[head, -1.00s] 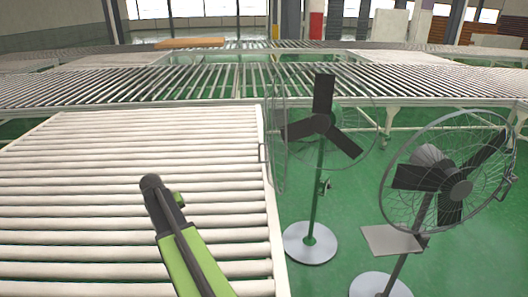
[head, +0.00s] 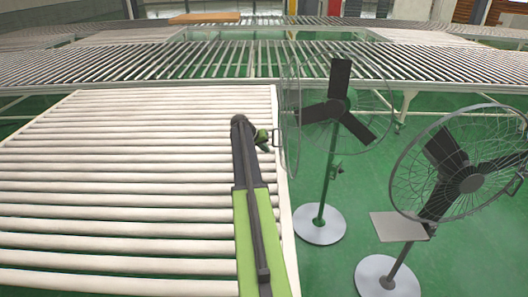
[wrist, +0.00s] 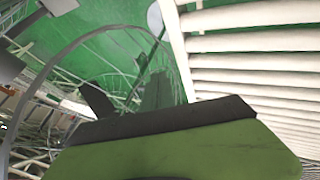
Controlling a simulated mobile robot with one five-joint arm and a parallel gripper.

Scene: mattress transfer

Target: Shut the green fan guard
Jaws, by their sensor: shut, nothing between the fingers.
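The farther fan (head: 338,104) stands on a thin pole with a round base. Its front guard (head: 290,118), a thin wire ring with a small handle on its left side, is swung open and appears nearly edge-on. The guard looks grey rather than green. In the wrist view the guard's rim (wrist: 62,55) arcs across the picture. My gripper (head: 266,137) is shut and empty, just left of the guard's handle; whether it touches cannot be told.
A roller conveyor (head: 130,180) fills the left, its white side rail close beside my arm. A second fan (head: 465,180) with a grey plate (head: 398,227) stands at right. More conveyors (head: 160,70) cross behind. Green floor shows between the fan bases.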

